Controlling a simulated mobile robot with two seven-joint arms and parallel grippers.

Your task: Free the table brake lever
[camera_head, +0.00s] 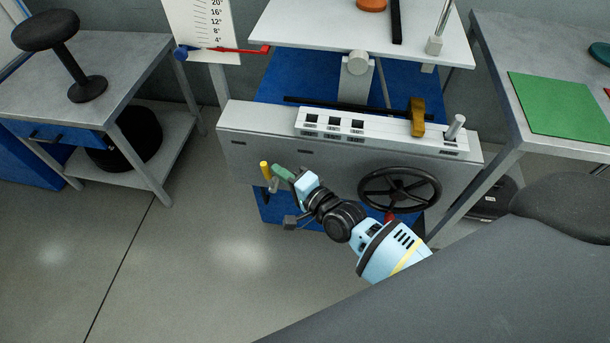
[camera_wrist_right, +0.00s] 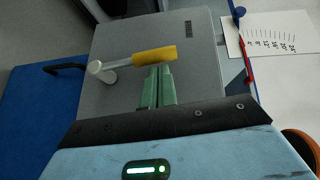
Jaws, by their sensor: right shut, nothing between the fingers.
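A lever with a yellow grip (camera_head: 265,170) stands out at the left end of the grey machine front. In the right wrist view its yellow grip (camera_wrist_right: 155,56) runs sideways from a pale round pivot arm on a grey panel. My right gripper (camera_head: 281,173) has green fingers, shut and empty, just right of the yellow grip. In the right wrist view the fingertips (camera_wrist_right: 157,70) end close to the grip's lower edge; I cannot tell whether they touch it. My left gripper is not in view.
The grey machine front (camera_head: 245,150) carries a black handwheel (camera_head: 400,188), a white slotted panel (camera_head: 350,128) and an ochre lever (camera_head: 417,116). A scale board with a red pointer (camera_head: 245,50) stands behind. Side tables flank it; the floor at left is free.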

